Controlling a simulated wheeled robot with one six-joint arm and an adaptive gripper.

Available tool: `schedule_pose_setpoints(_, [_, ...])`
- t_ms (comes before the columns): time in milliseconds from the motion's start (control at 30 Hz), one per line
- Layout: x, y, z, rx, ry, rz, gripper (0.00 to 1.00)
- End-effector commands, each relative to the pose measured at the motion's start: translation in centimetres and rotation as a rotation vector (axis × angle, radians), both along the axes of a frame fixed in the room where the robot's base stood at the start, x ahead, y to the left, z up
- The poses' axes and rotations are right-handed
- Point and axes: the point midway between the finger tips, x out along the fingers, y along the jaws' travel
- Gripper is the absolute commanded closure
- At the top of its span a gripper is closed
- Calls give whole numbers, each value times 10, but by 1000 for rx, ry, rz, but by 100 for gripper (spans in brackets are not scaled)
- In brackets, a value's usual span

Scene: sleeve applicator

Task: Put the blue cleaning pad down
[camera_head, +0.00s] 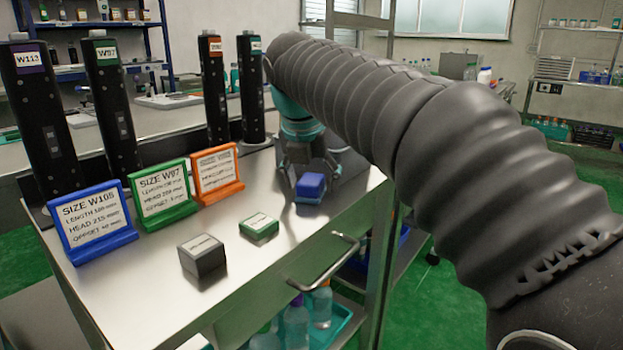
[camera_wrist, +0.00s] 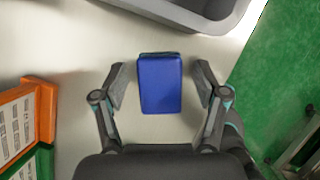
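The blue cleaning pad (camera_head: 311,185) is a small blue block at the right end of the steel cart top (camera_head: 150,300), and it appears to rest on the surface. In the wrist view the pad (camera_wrist: 160,84) lies between the two fingers with a clear gap on each side. My gripper (camera_head: 308,172) is open and points down over the pad. In the wrist view my gripper (camera_wrist: 160,78) touches the pad with neither finger.
Blue (camera_head: 92,222), green (camera_head: 161,194) and orange (camera_head: 217,175) size signs stand to the left. A grey block (camera_head: 202,257) and a small green-and-white box (camera_head: 259,226) sit in front. Tall black applicators (camera_head: 113,105) stand behind. A grey tray (camera_wrist: 215,22) is close beyond the pad.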

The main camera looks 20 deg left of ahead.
Motion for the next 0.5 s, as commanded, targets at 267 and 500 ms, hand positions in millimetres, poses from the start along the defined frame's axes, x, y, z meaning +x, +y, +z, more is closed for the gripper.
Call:
schedule_pose_setpoints(267, [0,0,3,0,0,0,28])
schedule_pose_setpoints(500, [-11,1,34,2,-3,1,28])
